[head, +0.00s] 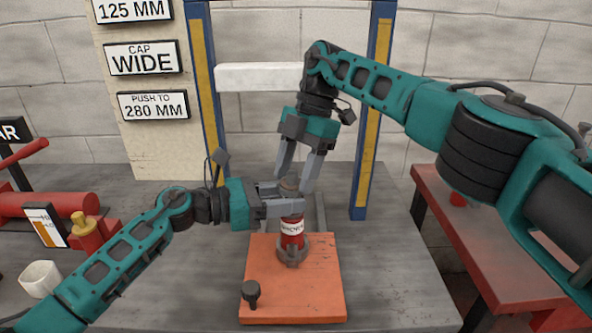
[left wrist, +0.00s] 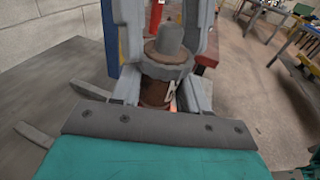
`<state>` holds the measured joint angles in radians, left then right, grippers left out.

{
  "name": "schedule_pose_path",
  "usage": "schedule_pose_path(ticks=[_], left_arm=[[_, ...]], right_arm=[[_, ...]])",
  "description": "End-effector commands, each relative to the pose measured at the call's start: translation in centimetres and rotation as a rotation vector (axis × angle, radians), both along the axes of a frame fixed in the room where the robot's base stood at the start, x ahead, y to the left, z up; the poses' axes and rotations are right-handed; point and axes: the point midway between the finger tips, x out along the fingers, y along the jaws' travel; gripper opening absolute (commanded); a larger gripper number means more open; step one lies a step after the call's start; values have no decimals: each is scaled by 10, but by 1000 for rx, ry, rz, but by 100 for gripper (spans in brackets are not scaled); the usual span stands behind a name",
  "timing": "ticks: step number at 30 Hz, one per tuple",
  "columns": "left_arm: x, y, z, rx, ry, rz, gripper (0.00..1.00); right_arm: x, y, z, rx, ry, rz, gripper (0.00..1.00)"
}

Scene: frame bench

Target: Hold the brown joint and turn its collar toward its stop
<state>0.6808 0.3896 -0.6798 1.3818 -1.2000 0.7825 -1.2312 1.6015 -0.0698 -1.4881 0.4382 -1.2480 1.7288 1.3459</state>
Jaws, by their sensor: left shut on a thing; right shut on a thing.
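The brown joint stands upright on the orange board (head: 262,285), its lower part reddish with a white label (head: 292,228). Its brown body (left wrist: 155,93) shows close up in the left wrist view, with a wide brown-grey collar (left wrist: 167,62) and a grey knob above. My left gripper (head: 288,204) comes in level from the left and is shut on the body below the collar. My right gripper (head: 292,182) points down from above and is shut on the collar, one finger on each side. The fingers hide part of the collar, and I cannot see its stop.
A dark knob (head: 251,292) stands on the board's front left. Blue and yellow posts (head: 370,110) with a white crossbar (head: 258,77) rise behind. A white cup (head: 40,278) and red tools (head: 48,204) lie left. A red bench (head: 490,250) stands right.

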Motion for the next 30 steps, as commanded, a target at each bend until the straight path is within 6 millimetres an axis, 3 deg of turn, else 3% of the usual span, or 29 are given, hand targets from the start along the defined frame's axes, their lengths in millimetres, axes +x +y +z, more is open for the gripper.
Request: schedule_pose_path(ticks=[9, 10, 18, 30], left_arm=[[0, 0, -1, 0, 2, -1, 27], [0, 0, -1, 0, 2, -1, 27], [0, 0, -1, 0, 2, -2, 27], [-1, 0, -1, 0, 2, -2, 27]], right_arm=[[0, 0, 0, 0, -1, 1, 25], [0, 0, 0, -1, -1, 0, 57], [0, 0, 0, 0, 0, 0, 82], [0, 0, 0, 0, 0, 0, 82]])
